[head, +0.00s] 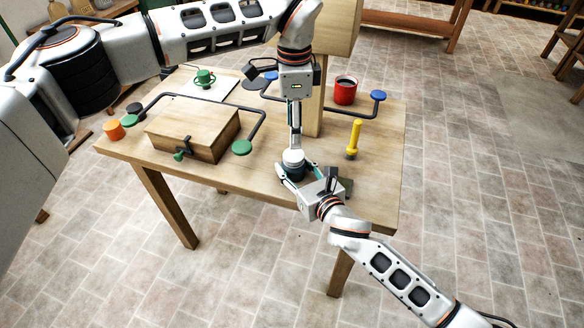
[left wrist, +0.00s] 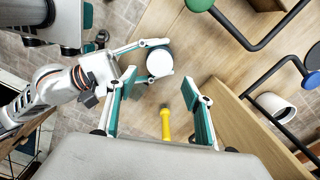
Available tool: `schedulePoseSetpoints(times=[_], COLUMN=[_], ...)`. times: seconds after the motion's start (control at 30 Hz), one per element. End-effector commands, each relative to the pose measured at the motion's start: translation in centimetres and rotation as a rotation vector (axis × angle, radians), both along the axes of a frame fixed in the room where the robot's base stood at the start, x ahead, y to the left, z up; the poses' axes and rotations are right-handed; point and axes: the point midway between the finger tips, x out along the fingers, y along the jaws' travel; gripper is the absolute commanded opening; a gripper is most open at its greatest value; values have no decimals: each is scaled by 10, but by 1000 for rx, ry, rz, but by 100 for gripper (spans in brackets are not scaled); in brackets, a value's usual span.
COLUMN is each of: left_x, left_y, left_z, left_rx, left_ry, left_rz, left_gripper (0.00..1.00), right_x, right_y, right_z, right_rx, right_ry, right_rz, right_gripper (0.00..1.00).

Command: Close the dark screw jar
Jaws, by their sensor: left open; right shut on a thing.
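The dark screw jar (head: 294,173) stands near the front edge of the wooden table, with a white round lid (head: 293,157) on its top. The lid shows as a plain white disc in the left wrist view (left wrist: 160,63); whether it is screwed tight I cannot tell. My right gripper (head: 291,177) is shut around the dark body from the front right; it also shows in the left wrist view (left wrist: 146,62). My left gripper (head: 295,143) points down, open and empty, just above the lid. Its two green-padded fingers frame the left wrist view (left wrist: 158,102), with the lid beyond them.
A yellow-handled tool (head: 355,136) stands right of the jar. A wooden box (head: 195,130) with bent dark rods is to the left. A wooden post (head: 314,105) rises close behind my left gripper. A red mug (head: 344,93) is farther back. The table's front right is clear.

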Motion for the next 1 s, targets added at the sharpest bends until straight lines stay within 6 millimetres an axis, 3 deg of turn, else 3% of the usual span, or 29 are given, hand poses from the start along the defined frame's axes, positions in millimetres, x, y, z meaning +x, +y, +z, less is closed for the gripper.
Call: schedulePoseSetpoints(times=[0.53,0.97,1.0], left_x=[0,0,0], left_y=[0,0,0], left_z=[-70,-78,-78], left_rx=[0,0,0], left_ry=[1,0,0], left_rz=[0,-1,-1], left_gripper=[51,51,44], right_x=[0,0,0], right_y=[0,0,0], right_z=[-1,-1,-1], right_rx=[-1,-1,-1], right_ry=[2,2,2], right_rz=[0,0,0], right_gripper=[0,0,0])
